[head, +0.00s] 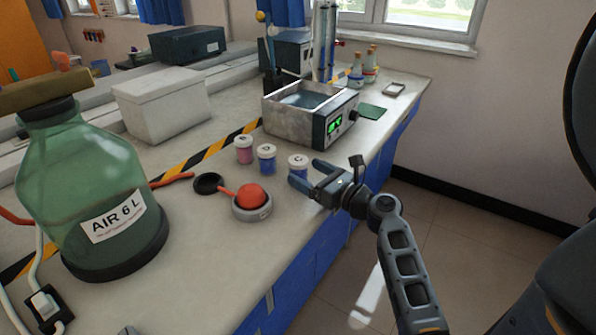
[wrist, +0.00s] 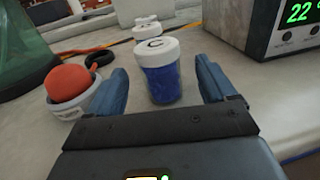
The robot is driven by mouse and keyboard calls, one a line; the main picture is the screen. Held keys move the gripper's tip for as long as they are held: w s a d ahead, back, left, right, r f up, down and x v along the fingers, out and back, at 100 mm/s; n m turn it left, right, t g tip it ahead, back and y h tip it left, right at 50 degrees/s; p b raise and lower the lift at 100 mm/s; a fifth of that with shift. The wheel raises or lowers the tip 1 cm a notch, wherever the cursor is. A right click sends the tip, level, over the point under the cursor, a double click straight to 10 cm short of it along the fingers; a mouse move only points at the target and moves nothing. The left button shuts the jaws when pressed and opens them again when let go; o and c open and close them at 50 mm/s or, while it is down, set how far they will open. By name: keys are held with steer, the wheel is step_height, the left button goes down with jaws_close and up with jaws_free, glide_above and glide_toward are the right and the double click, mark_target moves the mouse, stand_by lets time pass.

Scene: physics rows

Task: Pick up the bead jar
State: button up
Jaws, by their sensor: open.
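Three small bead jars with white lids stand in a row on the bench: one with pink contents (head: 244,155) and two with blue contents, a middle one (head: 267,165) and a right one (head: 297,172). My gripper (head: 306,174) is open at the right blue jar. In the wrist view this nearest blue jar (wrist: 160,82) stands upright between the two open blue fingers of the gripper (wrist: 160,80), with visible gaps on both sides. Its lid carries a dark letter that looks like a C. The other jars (wrist: 147,30) show behind it, partly hidden.
A metal water bath (head: 310,112) with a green display stands behind the jars. A red ball in a grey cup (head: 252,205) sits to the left, beside a black disc (head: 208,183). A large green bottle (head: 90,190) fills the left. The bench's front edge runs close to my gripper.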

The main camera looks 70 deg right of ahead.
mark_target(293, 164)
steer(key=x, duration=0.5)
steer(key=shift+w+d, duration=0.15)
steer(key=shift+w, duration=0.2)
steer(key=c, duration=1.1)
steer(key=shift+r, duration=0.1)
